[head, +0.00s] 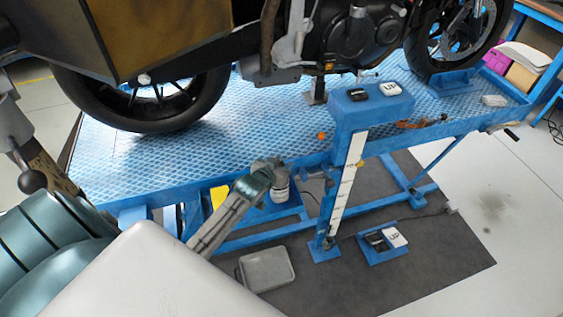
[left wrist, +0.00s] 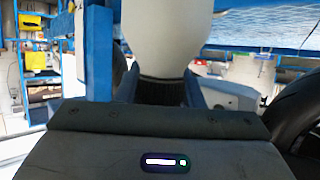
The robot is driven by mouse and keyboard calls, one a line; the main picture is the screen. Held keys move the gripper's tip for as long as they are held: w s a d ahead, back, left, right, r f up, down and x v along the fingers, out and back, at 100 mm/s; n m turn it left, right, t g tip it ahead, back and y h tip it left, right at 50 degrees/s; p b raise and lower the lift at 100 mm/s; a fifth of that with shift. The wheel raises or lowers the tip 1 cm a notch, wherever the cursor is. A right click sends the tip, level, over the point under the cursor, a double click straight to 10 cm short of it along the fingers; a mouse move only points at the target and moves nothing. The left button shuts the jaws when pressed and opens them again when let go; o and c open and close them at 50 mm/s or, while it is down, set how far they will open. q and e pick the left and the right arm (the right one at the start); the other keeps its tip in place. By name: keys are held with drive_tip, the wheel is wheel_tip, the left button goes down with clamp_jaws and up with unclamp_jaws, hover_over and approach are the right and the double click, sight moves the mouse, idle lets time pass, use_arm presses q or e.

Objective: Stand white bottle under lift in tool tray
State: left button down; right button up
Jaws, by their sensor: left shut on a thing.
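My left gripper (head: 276,172) is beside the near edge of the blue motorcycle lift and is shut on the white bottle (head: 281,193). Only a small part of the bottle shows below the gripper in the head view. In the left wrist view, the white bottle (left wrist: 166,35) fills the top middle, with a dark ribbed part between the fingers (left wrist: 163,92). A shallow grey tray (head: 266,268) lies on the dark floor mat, below the gripper; I cannot tell whether it is the tool tray. My right gripper is not in view.
The blue lift deck (head: 260,120) carries a motorcycle. A blue control post (head: 352,150) stands right of my gripper, with a foot pedal unit (head: 383,242) on the mat. Blue lower rails run under the deck. The mat's (head: 440,270) right part is clear.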

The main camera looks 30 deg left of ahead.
use_arm(q)
drive_tip(key=shift+f, duration=0.2)
drive_tip(key=c, duration=1)
unclamp_jaws()
drive_tip(key=shift+f, duration=0.1)
drive_tip(key=shift+o, duration=0.2)
drive_tip(key=b+v, duration=0.2)
drive_tip(key=v, duration=1)
drive_tip(key=shift+s, duration=0.1)
